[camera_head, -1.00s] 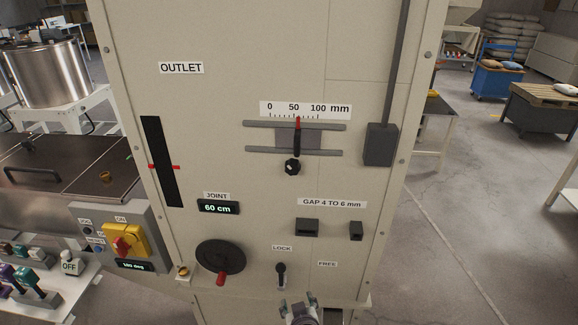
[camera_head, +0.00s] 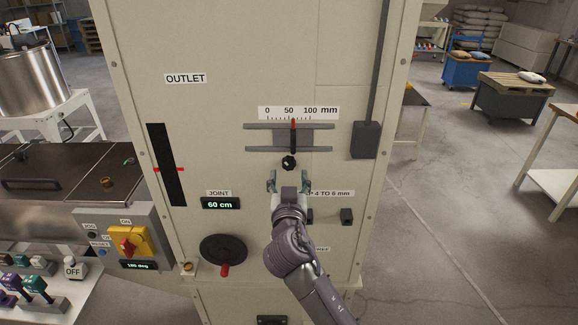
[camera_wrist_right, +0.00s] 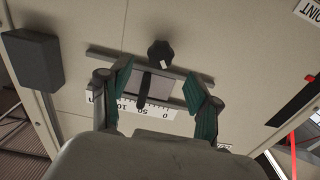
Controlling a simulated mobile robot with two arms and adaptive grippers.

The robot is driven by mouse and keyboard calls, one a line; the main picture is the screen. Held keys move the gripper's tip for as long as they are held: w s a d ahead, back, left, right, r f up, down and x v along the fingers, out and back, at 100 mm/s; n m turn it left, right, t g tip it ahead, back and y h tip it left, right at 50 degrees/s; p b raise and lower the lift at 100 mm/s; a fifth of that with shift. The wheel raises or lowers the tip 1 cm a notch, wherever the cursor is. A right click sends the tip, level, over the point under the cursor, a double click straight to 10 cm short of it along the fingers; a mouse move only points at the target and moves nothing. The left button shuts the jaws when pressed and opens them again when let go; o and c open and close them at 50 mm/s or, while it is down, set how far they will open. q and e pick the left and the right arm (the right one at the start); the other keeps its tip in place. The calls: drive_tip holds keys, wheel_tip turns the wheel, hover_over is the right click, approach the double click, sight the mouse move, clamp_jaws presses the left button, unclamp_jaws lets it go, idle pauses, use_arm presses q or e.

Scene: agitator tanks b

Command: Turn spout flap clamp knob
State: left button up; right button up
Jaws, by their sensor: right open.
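The clamp knob (camera_head: 289,162) is a small black lobed knob on the beige panel, just below the slide flap (camera_head: 283,138) with its 0–100 mm scale. The red pointer (camera_head: 293,124) is near the 50 mark. My right gripper (camera_head: 288,180) is open and empty, with its fingers pointing up just below the knob in the head view. In the right wrist view the knob (camera_wrist_right: 160,53) shows beyond and between the open green-padded fingers (camera_wrist_right: 157,100), with a light mark on it. No contact with the knob shows. My left gripper is not in view.
A grey box on a rod (camera_head: 365,140) stands out right of the scale. A black handwheel with a red grip (camera_head: 223,250) is lower left. The JOINT display (camera_head: 220,204) reads 60 cm. My right arm hides the LOCK lever area. A control box (camera_head: 126,240) is at left.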

sight(289, 165)
drive_tip(key=w, duration=0.4)
drive_tip(key=shift+w, duration=0.75)
drive_tip(key=shift+s, duration=0.1)
drive_tip(key=shift+c, duration=0.7)
drive_tip(key=c, duration=1)
